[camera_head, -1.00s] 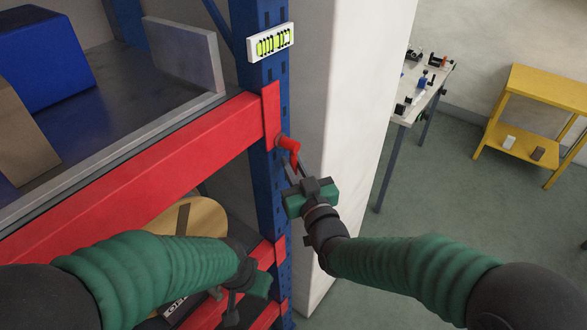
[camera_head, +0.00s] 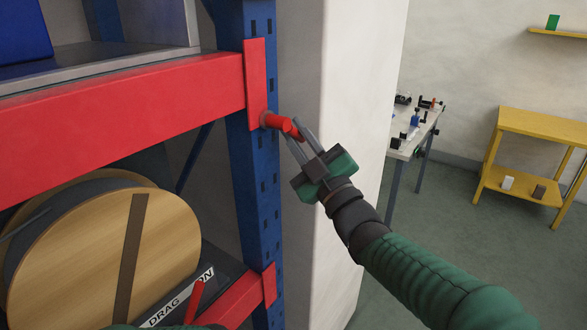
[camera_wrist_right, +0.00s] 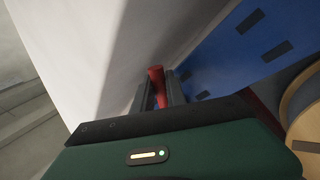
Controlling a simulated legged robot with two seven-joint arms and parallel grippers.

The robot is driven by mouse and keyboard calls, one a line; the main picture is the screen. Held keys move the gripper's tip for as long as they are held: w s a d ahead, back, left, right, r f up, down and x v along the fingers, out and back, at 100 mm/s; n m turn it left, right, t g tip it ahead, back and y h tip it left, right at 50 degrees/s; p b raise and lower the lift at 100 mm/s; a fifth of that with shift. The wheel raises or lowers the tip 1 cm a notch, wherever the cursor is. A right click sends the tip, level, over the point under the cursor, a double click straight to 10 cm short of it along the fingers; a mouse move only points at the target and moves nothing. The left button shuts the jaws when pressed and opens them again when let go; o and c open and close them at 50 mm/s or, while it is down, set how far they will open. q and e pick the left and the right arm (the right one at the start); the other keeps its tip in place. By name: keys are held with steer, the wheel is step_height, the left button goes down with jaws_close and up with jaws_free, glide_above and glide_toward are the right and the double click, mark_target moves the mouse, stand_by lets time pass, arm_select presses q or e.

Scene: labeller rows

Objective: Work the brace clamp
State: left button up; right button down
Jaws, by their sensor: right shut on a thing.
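The brace clamp shows as a short red handle (camera_head: 276,121) sticking out from the blue rack upright, just beside the end plate of the red beam. My right gripper (camera_head: 295,131) reaches it from the lower right and is shut on the handle's outer part. In the right wrist view the red handle (camera_wrist_right: 156,76) stands between the two dark fingers (camera_wrist_right: 160,96). The fingers hide part of the handle. My left gripper is out of view; only a green sliver of my left arm shows at the bottom edge.
The blue upright (camera_head: 256,190) and red beam (camera_head: 130,102) stand close on the left, with a white wall (camera_head: 340,140) behind. A wooden cable drum (camera_head: 165,240) sits below, near a second red handle (camera_head: 194,300). A workbench (camera_head: 410,148) and yellow table (camera_head: 540,125) stand farther right.

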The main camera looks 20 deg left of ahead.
steer(key=n, duration=0.1)
steer(key=n+g+y+b, duration=0.1)
steer(key=w+n+y+b, duration=0.1)
steer(key=n, duration=0.1)
steer(key=shift+d+r+g, duration=0.15)
steer(key=shift+r+g, duration=0.15)
steer(key=shift+r, duration=0.05)
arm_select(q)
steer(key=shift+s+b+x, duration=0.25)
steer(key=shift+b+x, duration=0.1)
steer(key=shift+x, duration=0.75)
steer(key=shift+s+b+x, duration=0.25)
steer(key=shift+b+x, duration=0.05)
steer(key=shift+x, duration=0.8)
arm_select(e)
steer(key=shift+r+n+g+y, duration=0.4)
steer(key=shift+n+g+y, duration=0.15)
steer(key=shift+n, duration=0.45)
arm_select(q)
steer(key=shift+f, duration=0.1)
arm_select(e)
steer(key=c, duration=1.6)
jaws_free()
steer(key=shift+c, duration=0.2)
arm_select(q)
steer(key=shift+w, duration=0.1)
arm_select(e)
steer(key=shift+w, duration=0.15)
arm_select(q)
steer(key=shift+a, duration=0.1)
